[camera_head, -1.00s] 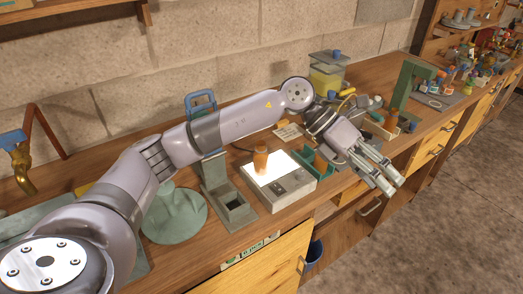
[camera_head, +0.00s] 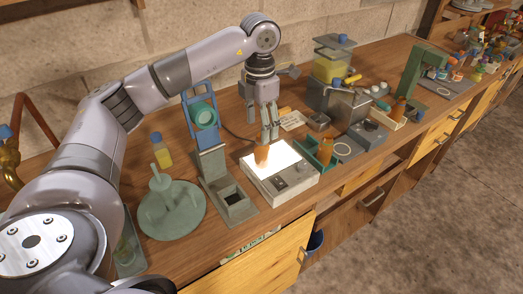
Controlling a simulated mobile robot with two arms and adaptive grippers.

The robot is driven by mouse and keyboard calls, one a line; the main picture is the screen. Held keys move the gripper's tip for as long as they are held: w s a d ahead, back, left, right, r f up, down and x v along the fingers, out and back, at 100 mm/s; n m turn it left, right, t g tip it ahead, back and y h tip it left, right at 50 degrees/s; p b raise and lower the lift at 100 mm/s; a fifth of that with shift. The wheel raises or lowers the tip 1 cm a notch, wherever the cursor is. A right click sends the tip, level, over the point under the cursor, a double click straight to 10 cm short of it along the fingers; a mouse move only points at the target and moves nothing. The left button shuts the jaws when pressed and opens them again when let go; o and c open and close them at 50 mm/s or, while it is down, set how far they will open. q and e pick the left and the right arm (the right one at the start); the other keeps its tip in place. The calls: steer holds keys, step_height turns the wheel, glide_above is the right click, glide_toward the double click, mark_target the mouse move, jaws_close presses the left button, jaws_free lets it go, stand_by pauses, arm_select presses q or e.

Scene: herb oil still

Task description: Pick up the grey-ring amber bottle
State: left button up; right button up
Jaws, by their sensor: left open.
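An amber bottle (camera_head: 262,158) stands upright on a brightly lit plate (camera_head: 287,152) on a grey box. A second amber bottle (camera_head: 325,151) stands in a green holder, and a third (camera_head: 398,108) stands farther back near a green stand. I cannot make out a grey ring on any of them. My left gripper (camera_head: 270,137) points down, open, with its fingertips just above or behind the top of the bottle on the lit plate. Whether the fingers touch that bottle cannot be told. My right gripper is out of view.
A green round stand with a post (camera_head: 172,212) and a grey-green holder with a square opening (camera_head: 235,203) are left of the lit box. A yellow-filled bottle (camera_head: 161,152) stands behind. The green holder (camera_head: 312,157) sits close on the right.

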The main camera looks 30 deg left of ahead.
mark_target(262, 147)
arm_select(q)
step_height(262, 147, down, 3)
steer(key=shift+r, duration=0.2)
steer(key=f, duration=0.1)
steer(key=f+p, duration=0.2)
steer(key=f, duration=0.1)
steer(key=shift+s+d, duration=0.2)
steer(key=shift+d, duration=0.1)
steer(key=shift+f, duration=0.6)
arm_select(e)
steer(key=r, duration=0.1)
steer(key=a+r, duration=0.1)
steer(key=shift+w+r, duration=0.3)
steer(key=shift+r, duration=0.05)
arm_select(q)
steer(key=shift+c, duration=0.6)
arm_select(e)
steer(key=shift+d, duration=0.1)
arm_select(q)
steer(key=shift+c, duration=1.3)
steer(key=c, duration=0.9)
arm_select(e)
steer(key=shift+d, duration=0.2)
